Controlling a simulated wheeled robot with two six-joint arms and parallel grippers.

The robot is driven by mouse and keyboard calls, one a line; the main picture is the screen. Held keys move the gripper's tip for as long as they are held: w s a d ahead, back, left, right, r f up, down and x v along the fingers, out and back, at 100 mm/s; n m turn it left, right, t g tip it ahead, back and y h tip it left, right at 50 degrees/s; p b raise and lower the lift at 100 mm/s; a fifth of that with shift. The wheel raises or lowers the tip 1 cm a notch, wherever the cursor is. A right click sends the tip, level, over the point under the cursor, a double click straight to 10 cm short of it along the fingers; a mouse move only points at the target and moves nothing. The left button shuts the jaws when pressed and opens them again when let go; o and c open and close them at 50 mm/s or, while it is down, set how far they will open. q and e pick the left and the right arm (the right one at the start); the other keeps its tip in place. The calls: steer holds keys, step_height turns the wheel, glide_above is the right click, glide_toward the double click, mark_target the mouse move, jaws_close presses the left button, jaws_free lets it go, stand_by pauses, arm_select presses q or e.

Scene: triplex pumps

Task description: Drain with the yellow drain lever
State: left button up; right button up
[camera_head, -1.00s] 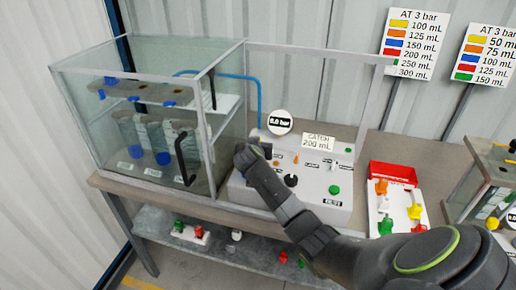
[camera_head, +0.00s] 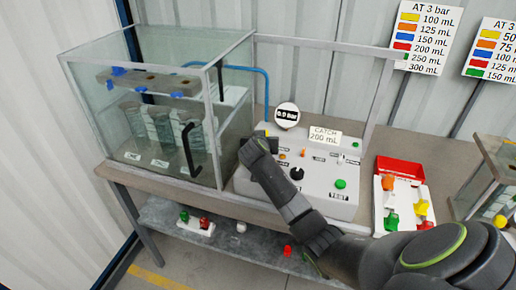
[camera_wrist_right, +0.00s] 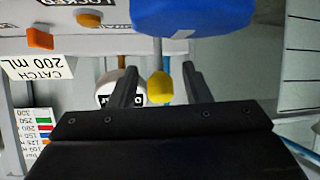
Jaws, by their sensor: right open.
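The yellow drain lever's knob (camera_wrist_right: 159,88) shows in the right wrist view, between the two fingers of my open right gripper (camera_wrist_right: 160,72). I cannot tell whether the fingers touch it. In the head view my right gripper (camera_head: 252,150) is at the left edge of the grey control panel (camera_head: 325,205), beside the glass tank. A small yellow patch (camera_head: 259,133) shows just behind it. A large blue part (camera_wrist_right: 190,15) is close above the knob in the wrist view. The round gauge (camera_head: 287,115) stands behind the panel. My left gripper is not in view.
The glass tank (camera_head: 103,122) with its black handle (camera_head: 190,150) stands left of the gripper. A "CATCH 200 mL" sign (camera_head: 324,136) stands at the panel's back. A red tray (camera_head: 400,168) with coloured parts is to the right. Volume charts (camera_head: 424,38) stand behind.

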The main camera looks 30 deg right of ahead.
steer(key=b+v, duration=0.2)
steer(key=v, duration=1.3)
steer(key=shift+a+r, duration=0.15)
steer(key=shift+s, duration=0.1)
steer(key=s+d+f+n+g+y, duration=0.1)
steer(key=s+f+n+g+y, duration=0.1)
steer(key=s+f, duration=0.6)
steer(key=s+a+f+n+g+y, duration=0.15)
steer(key=s+f, duration=0.25)
steer(key=s, duration=0.5)
steer(key=s+f+n+g+y, duration=0.15)
steer(key=s+f, duration=0.25)
steer(key=s, duration=0.4)
steer(key=s+a+f+n+g+y, duration=0.15)
steer(key=s+f, duration=0.25)
steer(key=s, duration=0.5)
step_height(320, 180, down, 24)
steer(key=d, duration=0.2)
steer(key=s+f+g, duration=0.2)
steer(key=s+f, duration=1.2)
steer(key=f, duration=0.2)
steer(key=shift+s+a+f+y, duration=0.3)
steer(key=shift+s+a+y, duration=0.05)
steer(key=shift+s+a, duration=0.05)
